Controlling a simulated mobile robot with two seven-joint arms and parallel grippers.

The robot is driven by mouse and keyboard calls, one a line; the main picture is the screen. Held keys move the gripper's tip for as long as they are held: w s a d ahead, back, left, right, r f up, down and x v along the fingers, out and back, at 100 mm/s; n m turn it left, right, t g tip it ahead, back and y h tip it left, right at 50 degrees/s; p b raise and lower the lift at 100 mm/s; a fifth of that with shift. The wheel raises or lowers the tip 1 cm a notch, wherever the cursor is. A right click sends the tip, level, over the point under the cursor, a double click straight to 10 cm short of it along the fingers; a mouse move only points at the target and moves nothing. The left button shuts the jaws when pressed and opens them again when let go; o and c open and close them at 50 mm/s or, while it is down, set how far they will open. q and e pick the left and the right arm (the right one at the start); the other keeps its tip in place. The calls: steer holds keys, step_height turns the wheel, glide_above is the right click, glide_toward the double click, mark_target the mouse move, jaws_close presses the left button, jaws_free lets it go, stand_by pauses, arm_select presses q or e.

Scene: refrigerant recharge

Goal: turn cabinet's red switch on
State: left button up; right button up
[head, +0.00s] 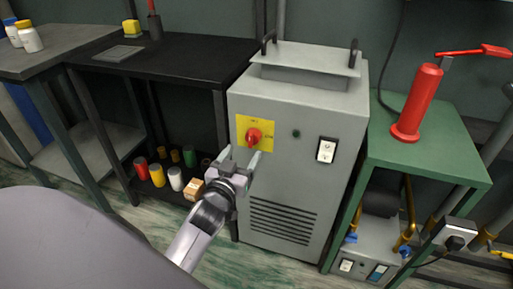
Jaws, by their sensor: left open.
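The grey cabinet (280,190) stands in the middle of the head view. Its red switch (254,136) is a round knob on a yellow plate (243,124) at the upper left of the front face. My left gripper (240,156) is just below the knob, in front of the cabinet, with its two fingers spread and pointing up toward the knob. Nothing shows between the fingers. I cannot tell whether a fingertip touches the knob. My right gripper is not in view.
A white socket or rocker panel (326,150) is on the cabinet's right front. A green table (436,148) with a red cylinder (418,103) stands to the right. A black table (170,58) stands left, with several cans and a small box (194,189) on its lower shelf.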

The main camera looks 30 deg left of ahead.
mark_target(250, 142)
arm_select(q)
steer(key=shift+b+x, duration=0.6)
steer(key=shift+x, duration=2.5)
steer(key=c, duration=1.1)
